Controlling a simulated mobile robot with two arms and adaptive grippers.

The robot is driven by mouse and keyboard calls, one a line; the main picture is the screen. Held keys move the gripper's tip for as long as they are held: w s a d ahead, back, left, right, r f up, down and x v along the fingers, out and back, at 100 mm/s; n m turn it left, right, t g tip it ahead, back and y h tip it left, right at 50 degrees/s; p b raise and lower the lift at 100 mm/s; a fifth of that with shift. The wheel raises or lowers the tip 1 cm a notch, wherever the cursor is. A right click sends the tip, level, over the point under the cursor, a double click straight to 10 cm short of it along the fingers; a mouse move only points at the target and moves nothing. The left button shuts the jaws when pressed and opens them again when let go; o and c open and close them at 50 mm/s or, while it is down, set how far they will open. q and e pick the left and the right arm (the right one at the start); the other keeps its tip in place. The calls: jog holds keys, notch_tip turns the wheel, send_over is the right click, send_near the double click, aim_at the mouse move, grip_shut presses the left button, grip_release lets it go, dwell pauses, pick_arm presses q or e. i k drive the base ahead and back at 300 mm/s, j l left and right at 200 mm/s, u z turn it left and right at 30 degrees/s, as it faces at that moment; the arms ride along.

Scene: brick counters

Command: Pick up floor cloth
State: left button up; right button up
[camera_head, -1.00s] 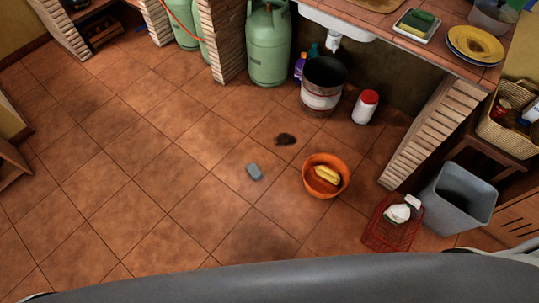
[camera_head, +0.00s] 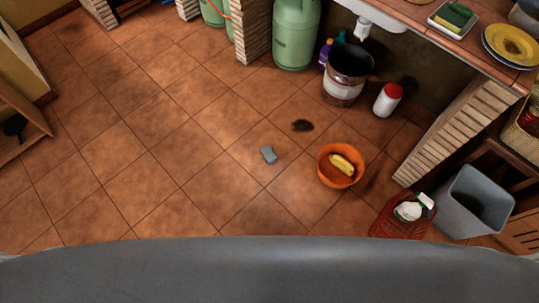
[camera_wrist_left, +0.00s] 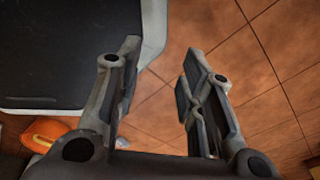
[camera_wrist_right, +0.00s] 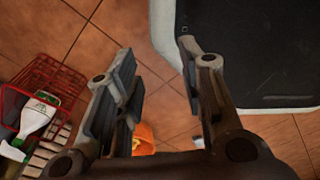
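A small grey-blue folded piece (camera_head: 268,154) lies flat on the tiled floor in the head view. A yellow piece (camera_head: 341,163) lies in an orange basin (camera_head: 326,176) to its right. I cannot tell for certain which of the two is the floor cloth. The basin also shows partly in the left wrist view (camera_wrist_left: 45,130) and behind the fingers in the right wrist view (camera_wrist_right: 143,136). My left gripper (camera_wrist_left: 158,98) is open and empty above the floor. My right gripper (camera_wrist_right: 160,95) is open and empty too. Neither gripper shows in the head view.
A dark stain (camera_head: 302,125) marks the floor. A bucket (camera_head: 348,76), a white bottle with red cap (camera_head: 387,100), a red basket (camera_head: 396,216), a grey bin (camera_head: 474,202) and a green gas cylinder (camera_head: 295,35) stand around. Floor at left is clear.

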aim_at(268, 152)
jog(key=i+j, duration=0.2)
jog(key=j, duration=0.15)
jog(key=i+j, duration=0.15)
jog(key=j, duration=0.2)
jog(key=i+j, duration=0.35)
jog(key=j, duration=0.3)
jog(key=i+z, duration=0.05)
